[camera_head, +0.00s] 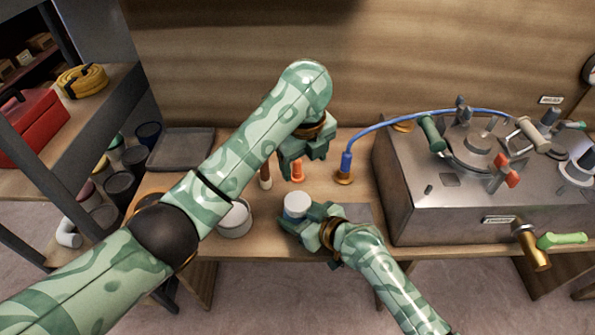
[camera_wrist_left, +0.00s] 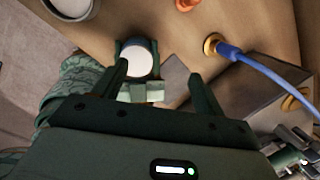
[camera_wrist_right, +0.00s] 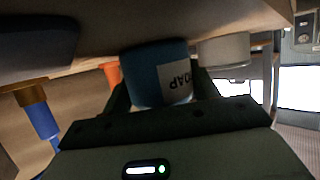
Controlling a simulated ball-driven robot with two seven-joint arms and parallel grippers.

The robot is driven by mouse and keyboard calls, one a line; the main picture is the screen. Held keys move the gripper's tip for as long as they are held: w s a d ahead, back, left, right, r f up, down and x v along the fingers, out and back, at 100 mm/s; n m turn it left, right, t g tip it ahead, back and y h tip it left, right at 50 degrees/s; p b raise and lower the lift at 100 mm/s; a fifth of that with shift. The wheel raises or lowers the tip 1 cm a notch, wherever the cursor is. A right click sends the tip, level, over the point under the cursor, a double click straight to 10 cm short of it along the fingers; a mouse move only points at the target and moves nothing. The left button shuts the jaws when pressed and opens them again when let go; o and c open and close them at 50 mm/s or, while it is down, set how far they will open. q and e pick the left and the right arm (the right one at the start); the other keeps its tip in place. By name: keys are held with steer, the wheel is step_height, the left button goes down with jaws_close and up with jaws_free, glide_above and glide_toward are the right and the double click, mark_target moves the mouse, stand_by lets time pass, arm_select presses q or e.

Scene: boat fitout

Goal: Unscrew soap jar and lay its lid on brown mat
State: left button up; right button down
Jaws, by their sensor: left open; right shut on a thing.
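The soap jar is blue with a white SOAP label in the right wrist view (camera_wrist_right: 160,75), where it appears upside down. Its white lid (camera_head: 296,203) is on top, and it also shows in the left wrist view (camera_wrist_left: 137,58). My right gripper (camera_head: 308,219) is shut around the jar's body, by the table's front edge. My left gripper (camera_head: 303,158) is open and empty, above and behind the jar, with its fingers pointing down. A flat grey-brown square (camera_head: 360,213), possibly the brown mat, lies right of the jar, partly hidden by my right gripper.
A white round container (camera_head: 235,218) stands left of the jar. An orange piece (camera_head: 297,172) and a brown-handled item (camera_head: 265,177) stand behind. A blue hose (camera_head: 347,160) ends at a brass fitting. A large metal box (camera_head: 440,215) fills the right. A grey tray (camera_head: 183,149) is at left.

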mark_target(298, 200)
arm_select(q)
steer(key=s+m+g, duration=0.1)
steer(key=s+a+f+m+g, duration=0.1)
steer(key=shift+s+a, duration=0.15)
steer(key=shift+s, duration=0.2)
steer(key=shift+s+f, duration=0.1)
steer(key=shift+f, duration=0.25)
step_height(298, 200, down, 7)
steer(key=shift+a+f, duration=0.1)
steer(key=shift+f, duration=0.05)
steer(key=c, duration=1)
steer(key=n, duration=1.3)
